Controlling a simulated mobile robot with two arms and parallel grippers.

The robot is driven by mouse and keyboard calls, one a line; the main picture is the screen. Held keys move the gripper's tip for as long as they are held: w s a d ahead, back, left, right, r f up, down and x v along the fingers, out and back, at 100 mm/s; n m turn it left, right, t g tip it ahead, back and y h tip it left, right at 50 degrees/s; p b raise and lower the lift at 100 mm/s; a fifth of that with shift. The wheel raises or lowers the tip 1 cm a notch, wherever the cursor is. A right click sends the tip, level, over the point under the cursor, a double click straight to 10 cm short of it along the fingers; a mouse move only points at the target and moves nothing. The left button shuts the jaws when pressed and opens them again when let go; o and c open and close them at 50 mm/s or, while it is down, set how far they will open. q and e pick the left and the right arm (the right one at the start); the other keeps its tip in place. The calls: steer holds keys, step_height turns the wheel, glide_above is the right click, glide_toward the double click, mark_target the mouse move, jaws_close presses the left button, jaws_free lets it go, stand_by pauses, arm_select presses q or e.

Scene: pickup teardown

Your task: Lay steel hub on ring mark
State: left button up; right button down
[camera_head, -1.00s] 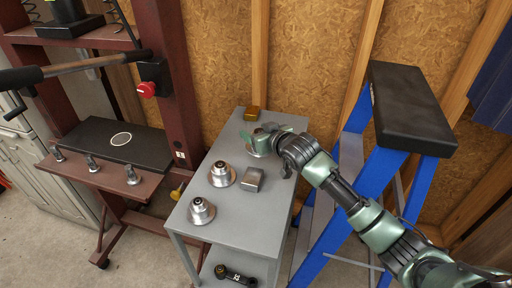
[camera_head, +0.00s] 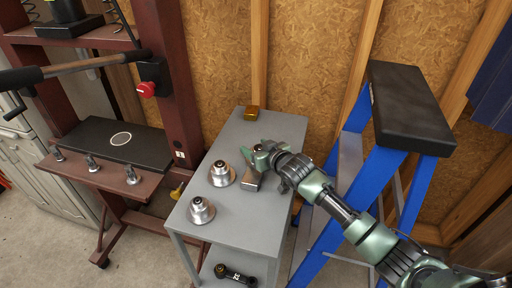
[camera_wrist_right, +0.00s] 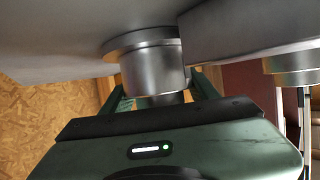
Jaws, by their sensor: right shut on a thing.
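The ring mark (camera_head: 121,139) is a pale circle on the black plate (camera_head: 95,140) of the red press, at the left in the head view. My right gripper (camera_head: 260,151) is over the grey table, beside the steel block. It is shut on a steel hub (camera_wrist_right: 152,68), which shows between the fingers in the right wrist view with its wide flange by a grey surface. Whether the flange touches the table cannot be told. In the head view the gripper mostly hides this hub. My left gripper is not in view.
Two more flanged hubs (camera_head: 221,174) (camera_head: 201,211) stand on the grey table (camera_head: 235,228). A steel block (camera_head: 252,181) lies close to my right gripper, and a brass block (camera_head: 251,113) sits at the back. A blue stand with a black top (camera_head: 410,105) is at right.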

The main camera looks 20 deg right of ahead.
steer(key=shift+c, duration=2.1)
jaws_free()
